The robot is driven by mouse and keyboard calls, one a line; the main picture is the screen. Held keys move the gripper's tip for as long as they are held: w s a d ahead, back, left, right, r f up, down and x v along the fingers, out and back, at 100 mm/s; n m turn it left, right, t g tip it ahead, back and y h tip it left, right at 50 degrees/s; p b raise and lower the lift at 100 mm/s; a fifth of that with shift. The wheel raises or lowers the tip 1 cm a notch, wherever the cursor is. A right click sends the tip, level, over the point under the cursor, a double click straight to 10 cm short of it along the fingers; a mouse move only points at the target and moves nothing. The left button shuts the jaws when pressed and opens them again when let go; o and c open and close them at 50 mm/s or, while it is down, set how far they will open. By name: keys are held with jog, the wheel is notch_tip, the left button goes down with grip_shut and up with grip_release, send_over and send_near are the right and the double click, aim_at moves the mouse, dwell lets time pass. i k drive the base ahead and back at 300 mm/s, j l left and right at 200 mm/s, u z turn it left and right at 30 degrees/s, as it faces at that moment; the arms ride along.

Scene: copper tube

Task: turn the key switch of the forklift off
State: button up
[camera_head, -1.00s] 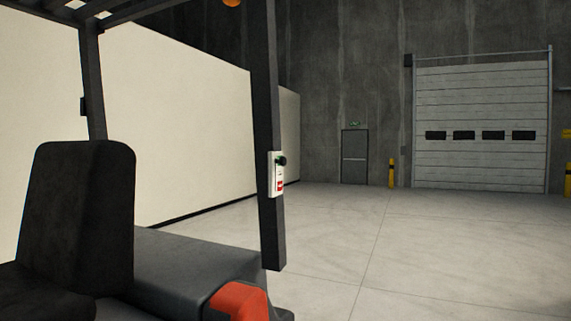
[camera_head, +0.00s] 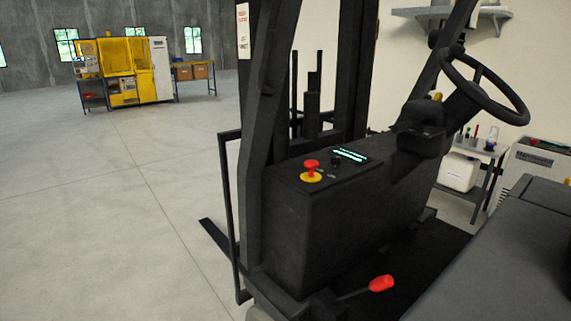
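The forklift (camera_head: 310,225) fills the middle and right of the head view. Its dark console shows a red mushroom button on a yellow base (camera_head: 311,173), a lit green display (camera_head: 350,155) and a small dark knob-like part (camera_head: 335,161) between them. This part may be the key switch; it is too small to tell its position or whether a key is in it. The steering wheel (camera_head: 484,88) is above and to the right of the console. My gripper is not in view.
A red-knobbed lever (camera_head: 381,284) sticks up low in front. The mast and post (camera_head: 268,130) rise left of the console. A cart with a white canister (camera_head: 458,172) stands behind at right. Open floor (camera_head: 100,230) lies left; a yellow machine (camera_head: 125,72) is far back.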

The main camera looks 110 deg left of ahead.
aim_at(335, 162)
jog(key=u, duration=3.3)
